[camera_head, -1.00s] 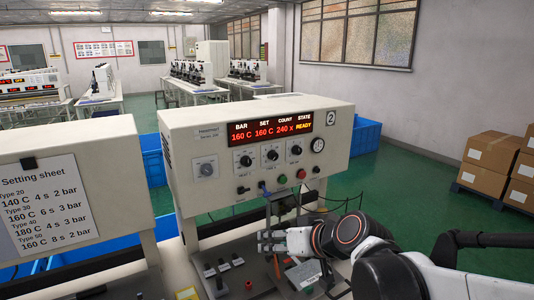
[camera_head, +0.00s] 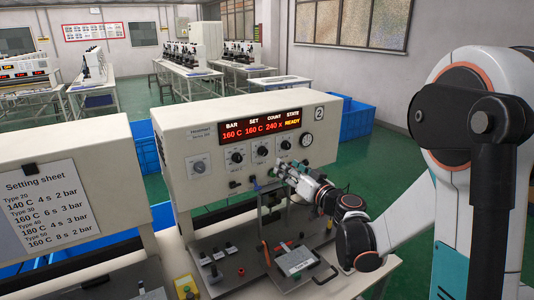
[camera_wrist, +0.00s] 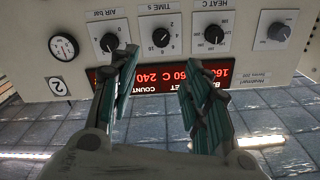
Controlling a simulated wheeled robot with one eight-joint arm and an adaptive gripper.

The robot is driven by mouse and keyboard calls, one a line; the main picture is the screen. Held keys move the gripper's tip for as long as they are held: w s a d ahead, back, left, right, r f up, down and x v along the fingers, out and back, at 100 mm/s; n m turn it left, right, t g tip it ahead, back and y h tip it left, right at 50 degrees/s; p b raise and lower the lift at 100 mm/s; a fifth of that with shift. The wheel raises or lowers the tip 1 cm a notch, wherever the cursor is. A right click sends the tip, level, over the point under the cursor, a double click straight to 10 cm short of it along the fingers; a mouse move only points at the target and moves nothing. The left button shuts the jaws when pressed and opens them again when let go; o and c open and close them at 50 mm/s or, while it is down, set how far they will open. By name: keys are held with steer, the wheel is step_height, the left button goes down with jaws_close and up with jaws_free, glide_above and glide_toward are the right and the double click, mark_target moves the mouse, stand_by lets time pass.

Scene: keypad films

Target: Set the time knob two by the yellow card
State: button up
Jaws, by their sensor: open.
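The machine marked 2 (camera_head: 330,150) has a red-lit display reading 160 C, 160 C, 240 x and READY. Its black TIME s knob (camera_head: 262,151) is the middle of three dials; it also shows upside down in the wrist view (camera_wrist: 160,37), where its setting is too small to read surely. My gripper (camera_head: 284,170) is just below the dials, and its open, empty fingers in the wrist view (camera_wrist: 158,72) stand apart, below the TIME knob in the picture and not touching it. A yellow object (camera_head: 186,287) lies at the bench front; I cannot tell whether it is the card.
HEAT C (camera_wrist: 214,33) and AIR bar (camera_wrist: 109,42) knobs flank the TIME knob; a round gauge (camera_wrist: 64,46) is beside them. A setting sheet (camera_head: 42,215) hangs on the left machine, listing types with temperature, seconds and bar. A grey labelled plate (camera_head: 297,260) lies on the bench.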

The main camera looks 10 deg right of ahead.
mark_target(265, 152)
steer(key=x, duration=1.3)
steer(key=shift+s+f, duration=0.1)
jaws_close()
